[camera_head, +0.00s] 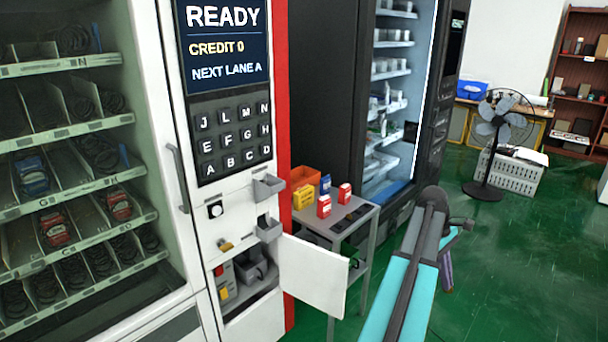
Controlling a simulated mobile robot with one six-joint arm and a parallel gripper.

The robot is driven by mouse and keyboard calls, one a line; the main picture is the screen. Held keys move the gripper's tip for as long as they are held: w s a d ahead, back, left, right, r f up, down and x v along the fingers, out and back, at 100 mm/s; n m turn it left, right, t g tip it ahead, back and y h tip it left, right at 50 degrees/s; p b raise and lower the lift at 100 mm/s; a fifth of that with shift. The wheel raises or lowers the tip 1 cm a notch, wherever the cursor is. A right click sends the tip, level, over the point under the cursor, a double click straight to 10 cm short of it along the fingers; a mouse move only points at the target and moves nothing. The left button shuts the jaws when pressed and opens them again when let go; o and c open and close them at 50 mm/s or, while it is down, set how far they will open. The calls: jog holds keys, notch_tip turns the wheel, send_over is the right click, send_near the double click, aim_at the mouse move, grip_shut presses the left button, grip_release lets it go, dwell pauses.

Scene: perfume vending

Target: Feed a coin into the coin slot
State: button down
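The vending machine's white front panel (206,268) stands left of centre. Its screen (226,40) reads READY, CREDIT 0, NEXT LANE A. Below the keypad (233,140) is a small square fitting with a dark round part (216,209); a brass-coloured piece (225,245) sits lower. I cannot tell which of these, if either, is the coin slot. I cannot make out a coin. My teal and black arm rises from the bottom to the right of the panel, apart from it. My gripper's fingers do not show, and the arm's far end is hidden behind its nearer links.
Two grey bins (268,187) stick out from the panel's right side. A white door (314,272) hangs open below them. A small grey table (362,226) with red and yellow boxes stands behind. A fan (500,125) stands farther right. Green floor lies open at right.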

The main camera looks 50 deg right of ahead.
jog(key=w+a+r+t+p, duration=0.2)
jog(key=w+r+t, duration=0.25)
jog(key=w, duration=0.75)
jog(key=w+a+r+n+t+h+p, duration=0.1)
jog(key=w+r+t, duration=0.3)
jog(key=w, duration=0.7)
jog(key=w+a+r+t+p, duration=0.25)
jog(key=w+r, duration=0.35)
jog(key=w, duration=0.6)
jog(key=w+a+r+t, duration=0.4)
jog(key=w+r, duration=0.5)
jog(key=w, duration=0.1)
jog(key=shift+r+h, duration=0.3)
jog(key=shift+r, duration=0.05)
jog(key=shift+w+r+b+x, duration=0.35)
jog(key=shift+r+b+x, duration=0.1)
jog(key=shift+x, duration=1.95)
jog(key=shift+w+r+b+x, duration=0.3)
jog(key=shift+r+b+x, duration=0.1)
jog(key=shift+x, duration=2)
jog(key=shift+w+r+b+x, duration=0.35)
jog(key=shift+r+b+x, duration=0.1)
jog(key=shift+x, duration=2)
